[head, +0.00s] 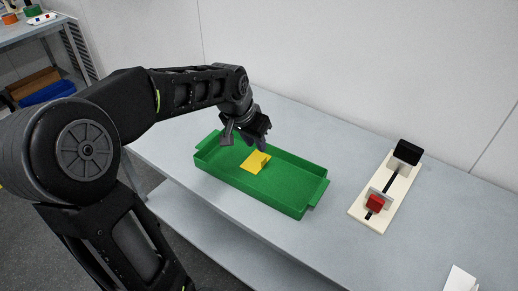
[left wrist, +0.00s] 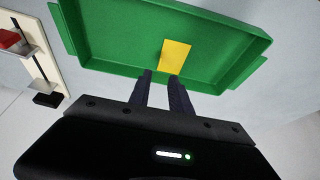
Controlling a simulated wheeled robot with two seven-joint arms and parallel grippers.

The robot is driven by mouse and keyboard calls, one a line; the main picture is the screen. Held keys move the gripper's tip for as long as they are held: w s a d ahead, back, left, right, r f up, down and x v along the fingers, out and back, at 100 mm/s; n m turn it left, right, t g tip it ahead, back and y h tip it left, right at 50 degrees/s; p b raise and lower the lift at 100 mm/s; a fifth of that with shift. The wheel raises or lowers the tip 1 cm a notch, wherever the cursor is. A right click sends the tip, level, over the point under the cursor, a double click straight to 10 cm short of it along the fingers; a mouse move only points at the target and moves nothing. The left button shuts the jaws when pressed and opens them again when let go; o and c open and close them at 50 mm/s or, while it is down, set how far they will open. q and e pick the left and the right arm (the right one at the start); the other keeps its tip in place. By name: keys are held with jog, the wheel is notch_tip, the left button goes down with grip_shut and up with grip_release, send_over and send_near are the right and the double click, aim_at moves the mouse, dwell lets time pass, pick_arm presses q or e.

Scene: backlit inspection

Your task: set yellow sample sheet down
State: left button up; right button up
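The yellow sample sheet (head: 254,163) lies on the floor of the green tray (head: 305,197), near its middle. It also shows in the left wrist view (left wrist: 176,54), just beyond my fingertips. My left gripper (head: 256,145) is over the tray, above the sheet's far side. In the left wrist view its two fingers (left wrist: 161,76) stand apart with a gap and nothing gripped between them. One fingertip overlaps the sheet's near edge in that view; I cannot tell whether it touches. My right gripper is in neither view.
A cream board with a black block, a dark rail and a red block (head: 374,203) stands right of the tray on the grey table (head: 290,255). White cards (head: 461,279) lie at the lower right. A wall runs behind. The table between tray and board is clear.

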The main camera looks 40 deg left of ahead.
pick_arm(q)
jog(key=shift+v, duration=0.85)
